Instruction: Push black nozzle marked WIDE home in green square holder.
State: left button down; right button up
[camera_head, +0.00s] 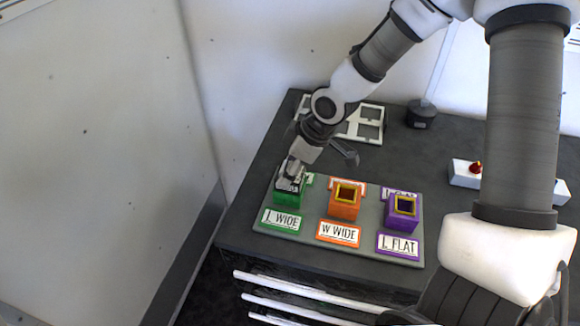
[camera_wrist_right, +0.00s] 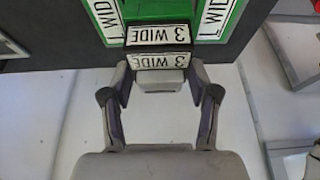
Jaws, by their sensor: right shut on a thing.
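The black nozzle (camera_head: 289,185) sits at the top of the green square holder (camera_head: 288,199), at the left of the grey board. In the right wrist view the nozzle (camera_wrist_right: 159,47) carries white labels reading "3 WIDE", and part of the green holder (camera_wrist_right: 150,10) shows beyond it. My right gripper (camera_head: 293,172) is shut on the nozzle from above; its fingers also show in the right wrist view (camera_wrist_right: 160,82). The gripper hides much of the nozzle, and I cannot tell how deep it sits. My left gripper is not in view.
An orange holder (camera_head: 344,207) and a purple holder (camera_head: 402,219) stand to the right on the same board (camera_head: 310,238). A white slotted frame (camera_head: 370,125) and a black round part (camera_head: 420,115) lie behind. A white box with a red button (camera_head: 466,174) is at right.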

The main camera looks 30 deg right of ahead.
jog(key=o, duration=1.3)
jog(key=shift+c, duration=0.2)
jog(key=shift+o, duration=1.1)
jog(key=shift+r, duration=0.15)
notch_tip(320, 180, up, 6)
jog(key=p, duration=0.6)
